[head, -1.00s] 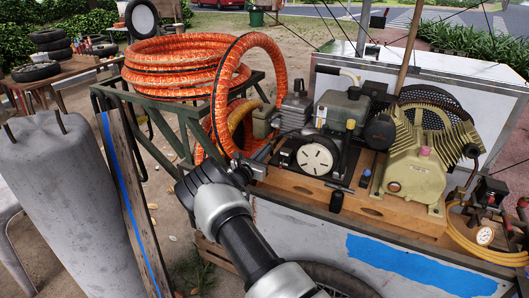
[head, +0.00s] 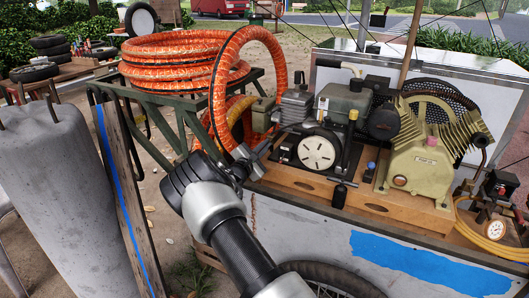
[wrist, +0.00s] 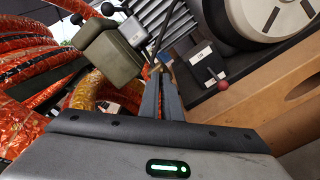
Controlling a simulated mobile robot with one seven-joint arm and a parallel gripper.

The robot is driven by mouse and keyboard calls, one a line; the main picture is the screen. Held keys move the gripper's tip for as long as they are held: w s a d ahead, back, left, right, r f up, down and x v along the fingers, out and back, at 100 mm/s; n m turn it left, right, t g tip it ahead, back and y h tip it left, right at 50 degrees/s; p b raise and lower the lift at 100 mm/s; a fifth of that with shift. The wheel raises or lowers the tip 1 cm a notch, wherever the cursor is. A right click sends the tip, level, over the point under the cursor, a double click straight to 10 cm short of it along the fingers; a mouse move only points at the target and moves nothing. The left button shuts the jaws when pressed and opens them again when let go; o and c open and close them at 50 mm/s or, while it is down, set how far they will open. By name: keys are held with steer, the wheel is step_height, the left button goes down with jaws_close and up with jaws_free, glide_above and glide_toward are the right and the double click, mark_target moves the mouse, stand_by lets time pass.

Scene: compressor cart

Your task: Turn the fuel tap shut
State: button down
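My gripper (head: 261,153) is at the left end of the engine (head: 318,152), beside the hanging orange hose. In the wrist view, my gripper's two dark fingers (wrist: 163,88) lie close together and look shut, with nothing clearly held. I cannot tell whether this lever is the fuel tap. The arm and gripper hide part of the engine's left side in the head view.
Orange hose coils (head: 180,62) lie on a green metal rack (head: 170,135) to the left. An olive box (wrist: 110,60) is left of the fingers. The wooden base (head: 370,198) carries the engine and the beige compressor (head: 418,160). A concrete cylinder (head: 60,190) stands at the far left.

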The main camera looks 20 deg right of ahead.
steer(key=m+b, duration=0.4)
steer(key=shift+f+m, duration=0.3)
steer(key=shift+r+m+b, duration=0.15)
steer(key=shift+m+b, duration=0.65)
steer(key=shift+m, duration=1.2)
steer(key=c, duration=2)
jaws_free()
steer(key=p+v, duration=0.3)
steer(key=v, duration=1.4)
steer(key=shift+s+a+r, duration=0.15)
steer(key=shift+s+a, duration=0.05)
steer(key=shift+a, duration=0.1)
